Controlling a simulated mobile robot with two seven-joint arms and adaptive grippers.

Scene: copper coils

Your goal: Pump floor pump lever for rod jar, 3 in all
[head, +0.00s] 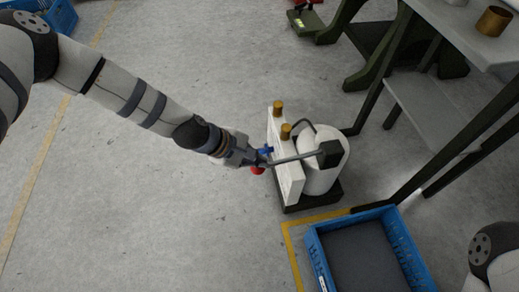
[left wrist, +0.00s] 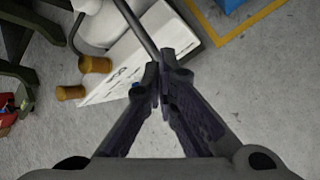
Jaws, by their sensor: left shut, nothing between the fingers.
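The floor pump (head: 322,171) has a white cylindrical body on a dark base, with a white panel (head: 284,158) on its left side. Its grey lever (head: 297,158) runs left from a black block to a red knob (head: 257,170). My left gripper (head: 264,156) is at the lever's knob end. In the left wrist view the fingers (left wrist: 160,70) are shut and the lever (left wrist: 137,30) runs up from their tips; I cannot tell whether they touch it. The knob is hidden there. My right gripper is out of view. I cannot identify the rod jar.
Two copper-coloured cylinders (head: 285,131) stick out at the panel's top. A blue crate (head: 315,246) lies below the pump inside yellow floor tape. A workbench (head: 465,40) with dark green legs stands at right. The floor left of the pump is clear.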

